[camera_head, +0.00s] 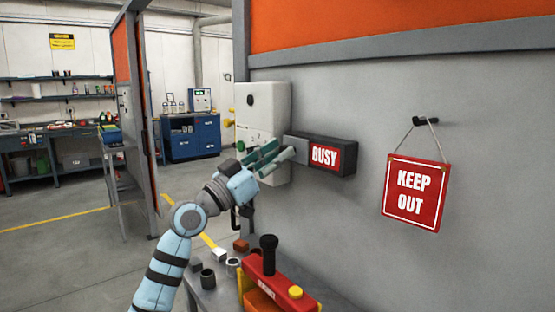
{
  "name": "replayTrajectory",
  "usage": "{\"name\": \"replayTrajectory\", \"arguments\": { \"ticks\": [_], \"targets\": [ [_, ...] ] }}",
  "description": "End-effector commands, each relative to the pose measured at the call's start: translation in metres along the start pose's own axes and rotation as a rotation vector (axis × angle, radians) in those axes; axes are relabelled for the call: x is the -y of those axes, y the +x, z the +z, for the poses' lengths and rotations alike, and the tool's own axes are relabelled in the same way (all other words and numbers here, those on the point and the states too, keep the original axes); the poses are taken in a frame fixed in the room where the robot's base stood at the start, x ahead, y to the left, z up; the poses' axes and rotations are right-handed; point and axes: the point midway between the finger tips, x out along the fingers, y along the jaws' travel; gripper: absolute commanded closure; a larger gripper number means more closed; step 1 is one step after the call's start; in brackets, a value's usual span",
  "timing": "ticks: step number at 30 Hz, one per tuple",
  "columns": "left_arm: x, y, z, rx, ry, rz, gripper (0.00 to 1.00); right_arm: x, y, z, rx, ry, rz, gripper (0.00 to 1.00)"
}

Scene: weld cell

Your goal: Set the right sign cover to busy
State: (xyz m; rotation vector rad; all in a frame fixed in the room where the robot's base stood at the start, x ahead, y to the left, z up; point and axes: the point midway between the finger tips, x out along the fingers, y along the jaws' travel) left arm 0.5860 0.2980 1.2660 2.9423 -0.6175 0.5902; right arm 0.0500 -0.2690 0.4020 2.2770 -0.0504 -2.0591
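The dark sign box (346,158) is fixed to the grey wall panel, with a red face reading BUSY (324,156) in white. A grey sliding cover (296,149) sits at the left part of the box, and the word BUSY shows uncovered. My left gripper (285,148) reaches up from the lower left, its tips just left of the cover and in front of the white wall box. Its two greenish fingers appear apart, with nothing seen between them. Whether a fingertip touches the cover cannot be told. My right gripper is not in view.
A white wall box (263,104) is mounted left of the sign. A red KEEP OUT sign (415,193) hangs from a hook at the right. Below, a bench (208,293) carries a red and yellow tool (273,284) and small parts. The wall between the signs is clear.

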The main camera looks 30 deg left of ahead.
Motion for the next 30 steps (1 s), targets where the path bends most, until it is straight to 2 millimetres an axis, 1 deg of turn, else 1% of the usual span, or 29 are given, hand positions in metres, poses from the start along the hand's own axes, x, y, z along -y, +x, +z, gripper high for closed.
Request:
{"name": "replayTrajectory", "arguments": {
  "ticks": [1, 2, 10, 13, 14, 17, 21, 24, 27, 30],
  "targets": [
    [0.0, 0.0, 0.0, 0.0, 0.0, 0.0, 0.6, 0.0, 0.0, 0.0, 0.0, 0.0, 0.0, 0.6],
    [0.0, 0.0, 0.0, 0.0, 0.0, 0.0, 0.57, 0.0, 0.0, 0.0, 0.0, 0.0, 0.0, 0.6],
    [-0.001, 0.0, 0.0, 0.001, -0.001, 0.002, 0.57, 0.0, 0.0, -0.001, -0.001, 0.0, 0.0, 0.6],
    [0.0, -0.006, 0.001, 0.002, 0.001, 0.0, 0.57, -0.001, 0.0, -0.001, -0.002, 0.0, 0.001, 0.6],
    [0.001, -0.01, 0.001, 0.003, 0.002, -0.001, 0.57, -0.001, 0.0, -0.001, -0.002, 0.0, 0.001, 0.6],
    [0.0, -0.031, 0.002, 0.007, 0.005, 0.001, 0.57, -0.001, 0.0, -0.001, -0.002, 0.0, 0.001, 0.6],
    [0.002, -0.073, 0.004, 0.014, 0.008, -0.002, 0.57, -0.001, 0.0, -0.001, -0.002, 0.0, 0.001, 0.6],
    [0.001, -0.096, 0.004, 0.015, 0.006, -0.001, 0.57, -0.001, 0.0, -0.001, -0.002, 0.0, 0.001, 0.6],
    [0.005, -0.11, 0.004, 0.012, 0.005, -0.01, 0.57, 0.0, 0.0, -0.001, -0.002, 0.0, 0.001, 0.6],
    [0.003, -0.116, 0.003, 0.008, 0.002, -0.004, 0.57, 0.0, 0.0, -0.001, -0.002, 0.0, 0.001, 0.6]
  ]
}}
